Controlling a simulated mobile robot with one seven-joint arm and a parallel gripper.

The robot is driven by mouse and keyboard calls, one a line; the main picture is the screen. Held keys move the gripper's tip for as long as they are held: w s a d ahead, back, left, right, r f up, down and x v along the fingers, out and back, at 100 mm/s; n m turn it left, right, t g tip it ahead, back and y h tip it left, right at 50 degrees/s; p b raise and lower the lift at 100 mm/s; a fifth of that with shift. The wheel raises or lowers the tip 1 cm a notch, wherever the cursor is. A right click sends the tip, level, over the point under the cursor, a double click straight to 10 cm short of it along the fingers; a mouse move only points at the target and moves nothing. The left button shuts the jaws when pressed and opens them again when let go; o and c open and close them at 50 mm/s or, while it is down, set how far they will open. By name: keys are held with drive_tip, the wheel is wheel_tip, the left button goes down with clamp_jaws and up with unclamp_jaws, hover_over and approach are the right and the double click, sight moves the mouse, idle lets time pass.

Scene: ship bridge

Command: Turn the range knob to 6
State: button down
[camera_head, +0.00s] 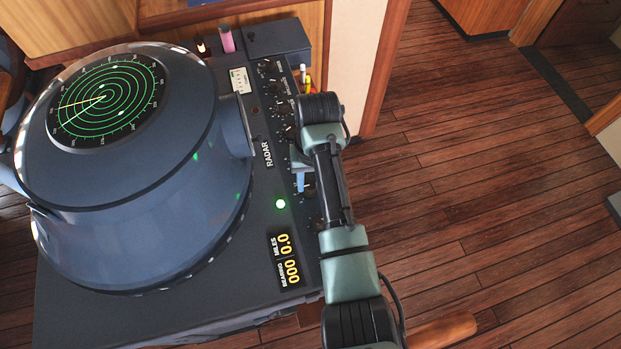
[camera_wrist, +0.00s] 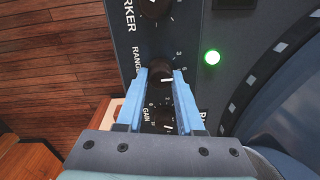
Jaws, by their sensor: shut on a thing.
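The range knob (camera_wrist: 160,71) is a small dark round knob with a white pointer mark, under the "RANGE" lettering in the wrist view. The digits 3 and 6 are printed beside it on the right. The pointer lies near the knob's lower right edge; its exact reading is too small to tell. My gripper (camera_wrist: 160,76) has its two light blue fingers on either side of the knob and is shut on it. In the head view my gripper (camera_head: 304,182) is at the right side of the radar console (camera_head: 262,240), where my arm hides the knob.
The gain knob (camera_wrist: 162,122) sits just below, between my fingers' bases. Another knob (camera_wrist: 155,7) is above, by the "MARKER" lettering. A green lamp (camera_wrist: 212,57) glows on the panel. The round radar display (camera_head: 105,100) rises to the left. Wooden floor (camera_head: 470,200) is open at right.

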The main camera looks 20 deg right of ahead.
drive_tip(key=c, duration=0.5)
unclamp_jaws()
drive_tip(key=shift+d+r+p, duration=0.15)
drive_tip(key=shift+r+p, duration=0.75)
drive_tip(key=shift+r, duration=2.4)
drive_tip(key=shift+d+r+p, duration=0.15)
drive_tip(key=shift+r+p, duration=0.75)
drive_tip(key=shift+r, duration=2.35)
